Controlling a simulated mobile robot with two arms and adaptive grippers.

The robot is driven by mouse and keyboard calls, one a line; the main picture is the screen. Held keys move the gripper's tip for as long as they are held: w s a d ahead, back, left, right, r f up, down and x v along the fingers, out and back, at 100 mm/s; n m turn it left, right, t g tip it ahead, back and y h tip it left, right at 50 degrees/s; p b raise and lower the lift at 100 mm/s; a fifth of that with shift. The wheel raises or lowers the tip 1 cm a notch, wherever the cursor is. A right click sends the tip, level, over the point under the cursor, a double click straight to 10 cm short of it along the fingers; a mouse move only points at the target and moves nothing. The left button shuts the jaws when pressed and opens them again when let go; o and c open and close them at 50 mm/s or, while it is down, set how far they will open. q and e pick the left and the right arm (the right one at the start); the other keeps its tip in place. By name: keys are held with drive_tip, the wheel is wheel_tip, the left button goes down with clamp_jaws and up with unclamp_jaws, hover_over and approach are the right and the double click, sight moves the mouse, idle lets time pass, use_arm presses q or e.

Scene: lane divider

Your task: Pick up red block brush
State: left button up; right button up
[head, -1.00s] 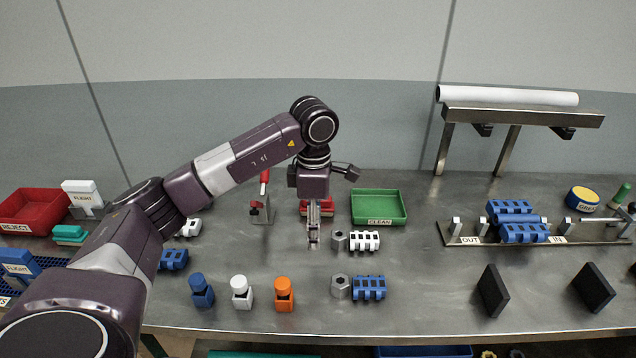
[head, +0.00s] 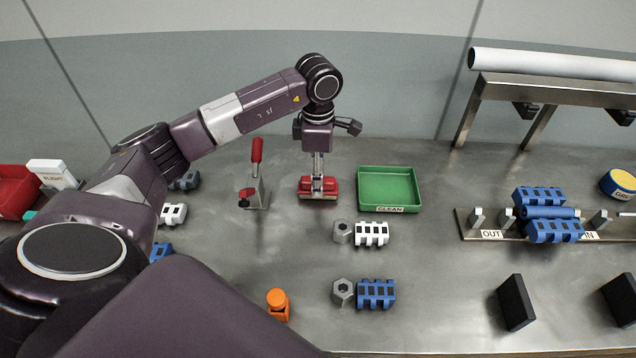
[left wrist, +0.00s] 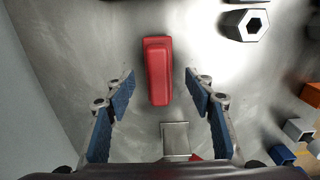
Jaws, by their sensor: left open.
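The red block brush (head: 328,187) lies on the metal table, left of the green tray, with a pale strip along its lower edge. In the left wrist view the brush (left wrist: 158,72) lies lengthwise, centred ahead of the fingers. My left gripper (head: 318,172) points down at the brush in the head view and hides part of it. In the left wrist view my left gripper (left wrist: 166,85) is open, its blue-padded fingers spread to either side and nothing between them held. I cannot tell the exact height gap. My right gripper is not in view.
A green CLEAN tray (head: 388,188) stands right of the brush. A red-handled clamp (head: 256,180) stands to its left. A hex nut (head: 343,231) and a white block (head: 372,233) lie in front. The table front of the clamp is mostly clear.

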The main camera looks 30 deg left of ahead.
use_arm(q)
wheel_tip(320, 180, down, 2)
drive_tip(key=shift+f, duration=0.45)
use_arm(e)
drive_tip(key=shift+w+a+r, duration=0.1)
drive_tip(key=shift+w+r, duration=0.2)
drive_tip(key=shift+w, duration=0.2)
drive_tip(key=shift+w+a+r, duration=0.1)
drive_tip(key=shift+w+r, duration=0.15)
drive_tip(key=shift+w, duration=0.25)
use_arm(q)
drive_tip(key=shift+c, duration=0.5)
drive_tip(key=c, duration=1.1)
drive_tip(key=shift+c, duration=0.4)
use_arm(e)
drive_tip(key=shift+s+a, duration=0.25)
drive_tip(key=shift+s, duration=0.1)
use_arm(q)
drive_tip(key=shift+w+r, duration=0.1)
